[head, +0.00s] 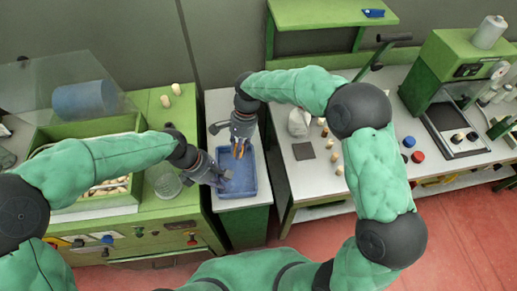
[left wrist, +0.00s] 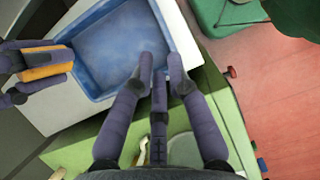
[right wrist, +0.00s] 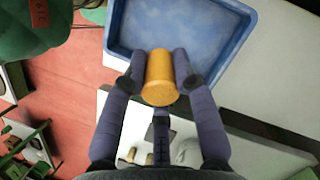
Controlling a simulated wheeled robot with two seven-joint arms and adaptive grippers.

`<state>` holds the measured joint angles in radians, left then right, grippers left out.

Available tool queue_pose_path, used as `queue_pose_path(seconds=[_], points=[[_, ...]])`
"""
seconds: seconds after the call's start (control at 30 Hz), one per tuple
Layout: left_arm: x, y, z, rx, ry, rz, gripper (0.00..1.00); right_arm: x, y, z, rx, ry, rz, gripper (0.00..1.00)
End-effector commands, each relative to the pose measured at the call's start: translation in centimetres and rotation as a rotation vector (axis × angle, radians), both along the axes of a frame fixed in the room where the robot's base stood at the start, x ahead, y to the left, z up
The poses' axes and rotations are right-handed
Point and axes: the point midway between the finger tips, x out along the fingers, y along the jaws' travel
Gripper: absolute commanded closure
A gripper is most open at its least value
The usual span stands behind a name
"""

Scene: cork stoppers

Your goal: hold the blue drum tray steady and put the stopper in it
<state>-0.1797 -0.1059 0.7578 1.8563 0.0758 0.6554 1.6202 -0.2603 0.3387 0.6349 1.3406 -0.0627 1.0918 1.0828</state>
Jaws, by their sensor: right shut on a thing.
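The blue tray (head: 243,186) sits on a narrow white-topped stand; its visible floor is bare in the left wrist view (left wrist: 105,48). My right gripper (head: 239,153) is shut on an orange-brown cork stopper (right wrist: 160,80) and holds it over the tray's far part, near its wall in the right wrist view. The stopper also shows between the right fingers in the left wrist view (left wrist: 42,65). My left gripper (left wrist: 162,62) is open at the tray's near wall, one finger toward the inside and one toward the outside. I cannot tell whether it touches the wall.
On the right, a white bench holds several loose stoppers, a dark square pad (head: 304,151) and a green machine (head: 452,75).

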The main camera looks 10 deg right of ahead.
Motion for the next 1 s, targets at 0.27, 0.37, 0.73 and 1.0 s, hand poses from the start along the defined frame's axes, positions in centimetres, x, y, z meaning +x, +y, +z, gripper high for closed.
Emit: queue_pose_path(seconds=[0.27, 0.37, 0.73, 1.0], points=[[-0.1, -0.4, -1.1, 0.0, 0.004, -0.002, 0.83, -0.2, 1.4, 0.7, 0.017, 0.018, -0.045, 0.83], [-0.2, -1.0, -2.4, 0.0, 0.005, -0.002, 0.83, -0.2, 1.4, 0.7, 0.017, 0.017, -0.044, 0.83], [-0.4, -3.3, -8.1, 0.0, 0.003, -0.002, 0.83, -0.2, 1.4, 0.6, 0.017, 0.016, -0.042, 0.83], [-0.3, -4.4, -10.6, 0.0, 0.001, 0.0, 0.83, -0.2, 1.4, 0.6, 0.017, 0.016, -0.042, 0.83]])
